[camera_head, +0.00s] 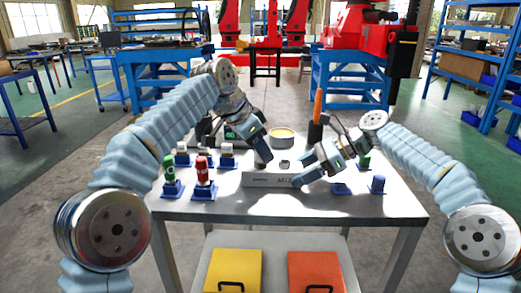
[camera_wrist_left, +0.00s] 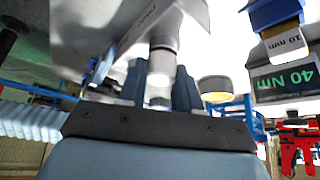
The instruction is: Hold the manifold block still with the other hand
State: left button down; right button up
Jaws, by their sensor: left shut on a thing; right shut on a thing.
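The grey manifold block (camera_head: 262,179) lies on the white table, with lettering on its front face. It also shows in the left wrist view (camera_wrist_left: 136,24). My left gripper (camera_head: 262,163) is above the block's left part, shut on a pale cylindrical fitting (camera_wrist_left: 160,66); the wrist view shows a finger on each side of it. Whether the fitting is seated in the block is hard to tell. My right gripper (camera_head: 297,180) is at the block's right end, shut on the block; its fingertips are partly hidden. A small pale fitting (camera_head: 284,164) stands on the block between the grippers.
Red (camera_head: 203,172) and green (camera_head: 169,175) capped parts stand in blue holders at left, with white-topped ones behind. A round yellowish dish (camera_head: 282,136) is at the back. Blue holders (camera_head: 377,185) stand at right. Yellow (camera_head: 233,270) and orange (camera_head: 315,272) cases lie below. The front table strip is clear.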

pick_arm(q)
jog(key=shift+n+t, duration=0.3)
jog(key=shift+n, duration=0.4)
jog(key=shift+r, duration=2.05)
pick_arm(e)
jog(key=o, duration=1.3)
